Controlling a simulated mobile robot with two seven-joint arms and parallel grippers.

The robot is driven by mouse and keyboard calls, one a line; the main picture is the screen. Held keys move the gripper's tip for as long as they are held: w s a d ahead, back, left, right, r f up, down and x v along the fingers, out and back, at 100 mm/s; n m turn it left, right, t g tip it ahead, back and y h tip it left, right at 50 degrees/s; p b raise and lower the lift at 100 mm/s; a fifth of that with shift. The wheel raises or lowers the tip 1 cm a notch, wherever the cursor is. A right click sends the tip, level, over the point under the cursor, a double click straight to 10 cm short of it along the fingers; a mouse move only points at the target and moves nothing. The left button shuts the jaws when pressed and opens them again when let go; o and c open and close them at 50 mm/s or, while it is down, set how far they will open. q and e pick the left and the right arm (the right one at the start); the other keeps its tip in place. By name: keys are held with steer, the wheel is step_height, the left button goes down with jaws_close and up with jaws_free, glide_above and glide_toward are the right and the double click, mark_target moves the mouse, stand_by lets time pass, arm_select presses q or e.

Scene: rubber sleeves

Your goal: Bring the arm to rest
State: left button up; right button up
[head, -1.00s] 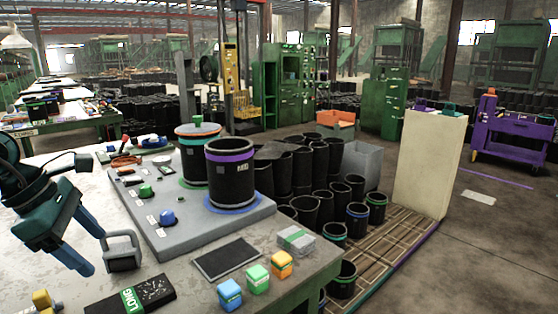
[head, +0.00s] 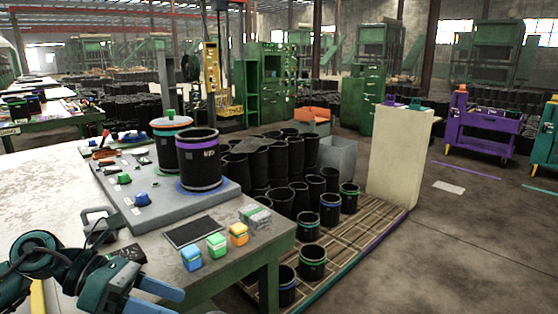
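My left gripper (head: 160,298) is at the lower left of the head view, over the near part of the pale table (head: 50,185). Its two blue fingers look apart, with nothing seen between them. The arm comes in from the left edge and hides part of the table. My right gripper is not in view. A black sleeve with a purple band (head: 199,165) stands upright on the grey board (head: 200,200). Another black sleeve with an orange rim (head: 166,150) stands just behind it. Both are apart from my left gripper.
Blue (head: 191,258), green (head: 217,246) and orange (head: 238,234) blocks sit near the table's front edge, by a dark flat pad (head: 193,232). A grey handled block (head: 100,222) stands behind my arm. Several black sleeves crowd the slatted pallet (head: 345,235) beside the table.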

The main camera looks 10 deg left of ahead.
arm_select(q)
steer(key=s+d+n+t+h, duration=0.2)
steer(key=d+n+t+h, duration=0.2)
steer(key=d+n+h, duration=0.4)
steer(key=s+f+m+t+y, duration=0.4)
steer(key=f+m+y, duration=0.45)
steer(key=m, duration=0.95)
steer(key=s+f+m+t+y, duration=0.3)
steer(key=f+m+y, duration=0.6)
steer(key=m, duration=0.8)
steer(key=r+m+g+p, duration=0.1)
steer(key=r+p, duration=0.1)
steer(key=p, duration=0.5)
steer(key=r+g+p, duration=0.1)
steer(key=r+p, duration=0.1)
steer(key=p, duration=0.6)
steer(key=shift+w+d+m+g+p, duration=0.2)
steer(key=shift+m+g+p, duration=0.1)
steer(key=shift+m, duration=0.1)
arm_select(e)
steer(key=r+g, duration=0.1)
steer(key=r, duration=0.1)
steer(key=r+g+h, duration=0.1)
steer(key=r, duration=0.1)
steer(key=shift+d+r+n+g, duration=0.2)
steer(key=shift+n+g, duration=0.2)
arm_select(q)
steer(key=shift+f, duration=0.3)
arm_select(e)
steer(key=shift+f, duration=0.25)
